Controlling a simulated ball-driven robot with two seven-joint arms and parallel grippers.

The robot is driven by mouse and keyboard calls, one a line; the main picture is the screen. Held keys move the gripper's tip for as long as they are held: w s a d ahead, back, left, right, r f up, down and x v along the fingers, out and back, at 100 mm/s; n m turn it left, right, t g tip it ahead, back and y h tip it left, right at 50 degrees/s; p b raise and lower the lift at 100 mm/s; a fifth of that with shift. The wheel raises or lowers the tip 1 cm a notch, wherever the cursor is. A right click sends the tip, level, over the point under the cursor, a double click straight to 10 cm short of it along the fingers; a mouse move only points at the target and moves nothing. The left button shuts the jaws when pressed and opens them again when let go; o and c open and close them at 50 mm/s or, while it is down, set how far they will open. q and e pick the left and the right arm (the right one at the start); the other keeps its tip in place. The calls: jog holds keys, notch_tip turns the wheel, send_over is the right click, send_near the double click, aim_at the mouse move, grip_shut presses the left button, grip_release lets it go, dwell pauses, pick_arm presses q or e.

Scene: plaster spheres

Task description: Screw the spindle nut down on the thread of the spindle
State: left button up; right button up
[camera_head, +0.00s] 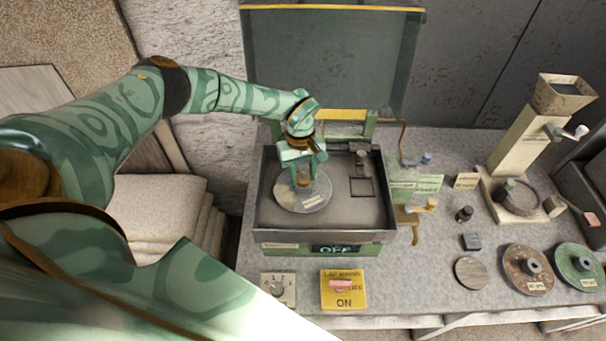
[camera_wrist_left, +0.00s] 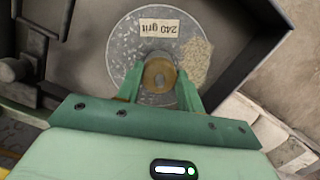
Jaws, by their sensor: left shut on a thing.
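The spindle nut (camera_wrist_left: 158,75), a small brass-coloured round piece, is at the middle of a grey speckled disc labelled 240 grit (camera_wrist_left: 123,50). My left gripper (camera_head: 303,184) points down over the disc (camera_head: 318,198), with one finger on each side of the nut, shut on it. The left wrist view shows both green fingers (camera_wrist_left: 159,82) against the nut's sides. The spindle and its thread are hidden by the nut and fingers, so how far down the nut sits cannot be told. My right gripper is not in view.
The disc lies in a dark metal tray (camera_head: 262,205) with raised walls and an open lid (camera_head: 335,60) behind. A display reading OFF (camera_head: 336,249) is on its front. Brown (camera_head: 515,272) and green discs (camera_head: 573,262) lie right.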

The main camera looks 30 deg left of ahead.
pick_arm(q)
jog(key=o, duration=1.1)
jog(key=shift+o, duration=0.2)
jog(key=shift+r+p, duration=1.75)
jog(key=shift+r, duration=0.35)
jog(key=shift+f, duration=0.15)
